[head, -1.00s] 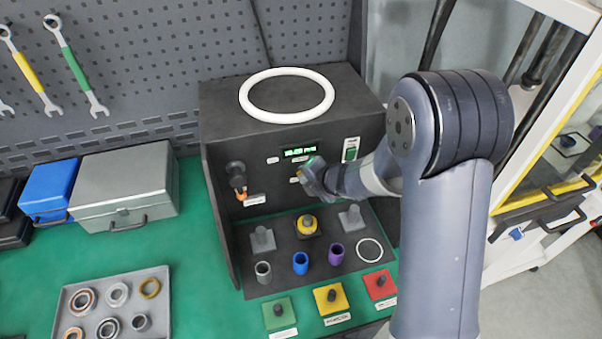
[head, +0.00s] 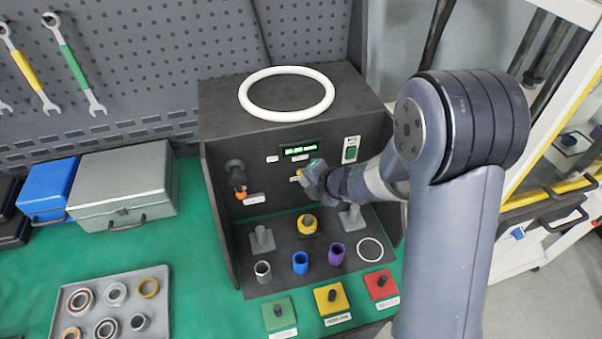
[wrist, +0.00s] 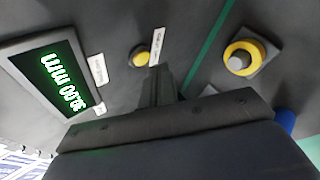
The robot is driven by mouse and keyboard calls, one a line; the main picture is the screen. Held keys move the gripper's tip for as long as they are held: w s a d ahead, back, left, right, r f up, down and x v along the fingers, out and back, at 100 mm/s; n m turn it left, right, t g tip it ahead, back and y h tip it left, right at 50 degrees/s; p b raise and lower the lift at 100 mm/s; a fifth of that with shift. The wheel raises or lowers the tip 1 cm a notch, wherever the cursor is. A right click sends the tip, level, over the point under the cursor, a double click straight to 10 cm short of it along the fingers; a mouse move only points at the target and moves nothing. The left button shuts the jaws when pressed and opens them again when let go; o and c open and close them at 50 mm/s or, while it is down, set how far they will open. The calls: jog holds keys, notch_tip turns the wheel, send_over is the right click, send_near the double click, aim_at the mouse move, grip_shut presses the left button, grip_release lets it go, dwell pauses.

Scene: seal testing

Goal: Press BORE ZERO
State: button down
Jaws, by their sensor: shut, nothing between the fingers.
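A small round yellow button (wrist: 139,56) sits on the dark panel beside a white label whose text I cannot read. In the head view the yellow button (head: 299,172) shows just left of my gripper, below the display. My gripper (head: 308,178) is shut and empty in front of the panel. In the wrist view its fingers (wrist: 160,88) point at the panel close to the button and appear apart from it.
A green switch (head: 350,151) is right of the display, and a dark knob (head: 235,172) is at left. Green, yellow and red button blocks (head: 331,300) line the front.

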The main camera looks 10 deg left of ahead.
jog(key=s, duration=0.1)
jog(key=s+d+b, duration=0.1)
jog(key=s, duration=0.1)
jog(key=s+d+b, duration=0.1)
jog(key=shift+s+d, duration=0.1)
jog(key=shift+s, duration=0.2)
jog(key=shift+w, duration=0.15)
dwell(0.6)
jog(key=shift+s+d+b, duration=0.2)
jog(key=shift+s+d, duration=0.05)
jog(key=shift+s, duration=0.35)
jog(key=shift+s+d+b, duration=0.2)
jog(key=shift+s+d, duration=0.1)
jog(key=shift+s, duration=0.35)
jog(key=shift+s+d+b, duration=0.2)
jog(key=shift+s+d, duration=0.05)
jog(key=shift+s, duration=0.35)
